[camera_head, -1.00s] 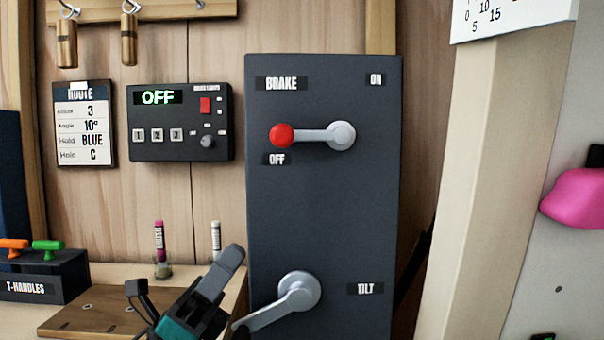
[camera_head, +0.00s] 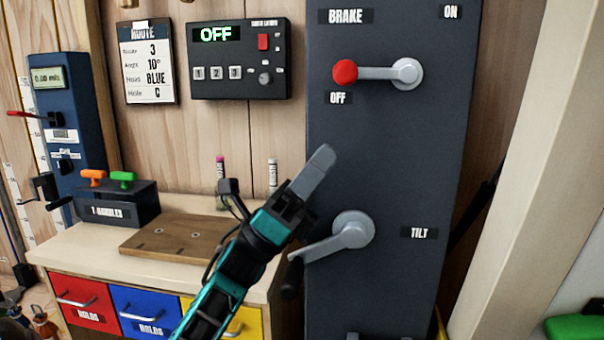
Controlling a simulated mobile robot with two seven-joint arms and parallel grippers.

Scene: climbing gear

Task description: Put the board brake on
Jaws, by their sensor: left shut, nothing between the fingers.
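The brake lever (camera_head: 375,73) is a grey arm with a red knob, on the upper part of a dark panel (camera_head: 390,150). It lies level from its pivot at the right, with the knob at the left just above the OFF label (camera_head: 338,98). The ON label (camera_head: 451,12) is at the panel's upper right. My left gripper (camera_head: 322,160) is shut and empty. In the picture it is below and left of the red knob, apart from it, in front of the panel's left side. My right gripper is out of view.
A grey tilt lever (camera_head: 335,237) is on the panel below my left gripper. Left of the panel are a control box (camera_head: 240,58) reading OFF, a route card (camera_head: 150,63), T-handles (camera_head: 107,180), a wooden board (camera_head: 180,239) and coloured drawers (camera_head: 147,308). A pale beam stands at right.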

